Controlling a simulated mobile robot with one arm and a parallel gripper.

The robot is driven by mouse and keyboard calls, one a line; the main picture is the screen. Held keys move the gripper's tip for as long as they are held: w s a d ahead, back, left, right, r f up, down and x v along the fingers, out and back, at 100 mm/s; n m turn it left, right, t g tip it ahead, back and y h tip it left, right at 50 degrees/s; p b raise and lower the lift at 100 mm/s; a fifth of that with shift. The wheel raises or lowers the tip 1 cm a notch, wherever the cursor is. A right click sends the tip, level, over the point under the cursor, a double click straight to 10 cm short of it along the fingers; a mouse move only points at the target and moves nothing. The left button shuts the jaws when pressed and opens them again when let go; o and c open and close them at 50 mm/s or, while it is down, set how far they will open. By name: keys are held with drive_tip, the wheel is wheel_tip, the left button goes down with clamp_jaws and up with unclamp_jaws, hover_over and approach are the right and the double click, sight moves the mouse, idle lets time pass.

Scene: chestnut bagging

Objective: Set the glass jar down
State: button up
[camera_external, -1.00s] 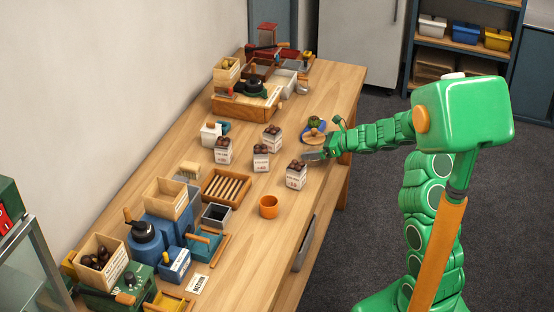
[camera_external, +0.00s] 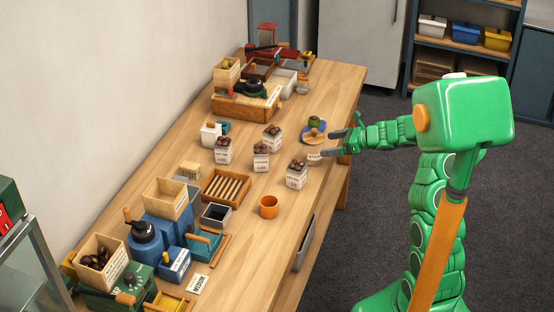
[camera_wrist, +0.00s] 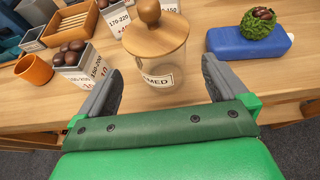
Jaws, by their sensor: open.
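The glass jar (camera_wrist: 152,66) has a round wooden lid with a knob and a white label reading MED. In the wrist view it stands upright on the wooden table. In the external view its lid (camera_external: 312,136) shows near the table's right edge, in front of the blue block. My gripper (camera_wrist: 159,82) is open, with one finger to each side of the jar and visible gaps between. In the external view my gripper (camera_external: 333,145) is spread at the right of the jar, by the table edge.
White boxes of chestnuts (camera_external: 296,178) stand left of the jar. An orange cup (camera_external: 268,207) stands nearer the front. A blue block (camera_wrist: 248,44) bearing a green spiky husk (camera_wrist: 258,24) lies to the jar's right in the wrist view. Bare table (camera_external: 275,240) lies toward the front.

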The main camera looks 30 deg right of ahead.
drive_tip(key=shift+v, duration=2.45)
